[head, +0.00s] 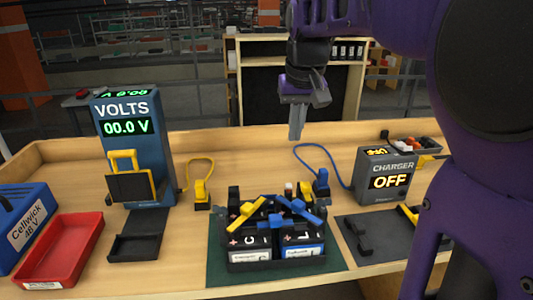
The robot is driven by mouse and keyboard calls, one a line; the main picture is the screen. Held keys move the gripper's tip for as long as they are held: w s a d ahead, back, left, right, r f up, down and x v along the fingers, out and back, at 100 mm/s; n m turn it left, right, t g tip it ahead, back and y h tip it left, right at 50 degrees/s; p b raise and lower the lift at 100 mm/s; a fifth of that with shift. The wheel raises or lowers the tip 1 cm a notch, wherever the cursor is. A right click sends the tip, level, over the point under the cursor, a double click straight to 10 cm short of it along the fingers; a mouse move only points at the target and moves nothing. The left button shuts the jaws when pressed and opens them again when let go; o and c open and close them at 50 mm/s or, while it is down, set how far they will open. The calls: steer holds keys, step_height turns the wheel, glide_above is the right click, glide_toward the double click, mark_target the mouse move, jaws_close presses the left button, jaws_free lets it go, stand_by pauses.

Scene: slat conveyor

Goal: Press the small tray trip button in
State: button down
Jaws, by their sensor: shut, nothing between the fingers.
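My gripper (296,130) is shut and empty. It points straight down in the air above the back of the bench, behind the batteries and apart from everything. I cannot single out the tray trip button with certainty. A small dark tray (415,148) with orange and white pieces sits at the back right, behind the charger (384,178), which reads OFF. The pieces are too small to tell whether one is a button. A small red button-like spot (82,92) shows on a dark box at the far left, behind the volt meter.
The blue volt meter (134,150) reads 00.0 V. Two batteries (250,240) with blue and yellow bars stand on a green mat (217,265) at the front middle. A red tray (62,255) is at left. Yellow (213,172) and blue (318,152) cables lie behind the batteries.

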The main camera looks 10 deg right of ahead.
steer(key=b, duration=0.1)
glide_toward(288, 184)
steer(key=x, duration=0.5)
steer(key=shift+w+f, duration=0.1)
steer(key=shift+w, duration=0.2)
steer(key=shift+f, duration=0.65)
steer(key=shift+f+b, duration=0.1)
steer(key=shift+b, duration=0.2)
